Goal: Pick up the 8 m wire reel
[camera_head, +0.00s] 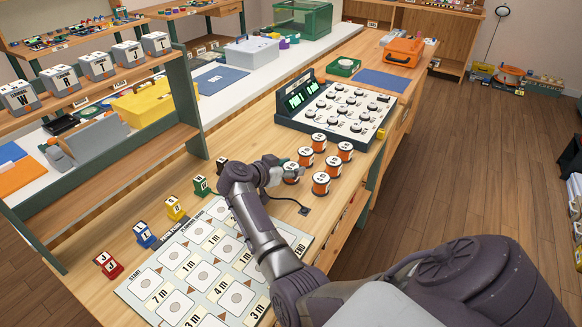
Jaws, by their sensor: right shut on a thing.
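Several orange wire reels with white labelled tops stand in a cluster on the wooden bench, such as one at the front (321,184), one at the right (345,151) and one at the back (319,142). The numbers on their tops are too small to read. My right gripper (281,173) is at the left side of the cluster, shut on the leftmost reel (292,168). Its fingers and wrist hide part of that reel, and I cannot tell whether it is off the bench. My left gripper is not in view.
A dial console (335,110) stands behind the reels. A board marked with lengths (150,284) lies under and left of my right arm. Several coloured lettered blocks, including a red one (108,265), line its left edge. A green shelf post (187,105) stands at left.

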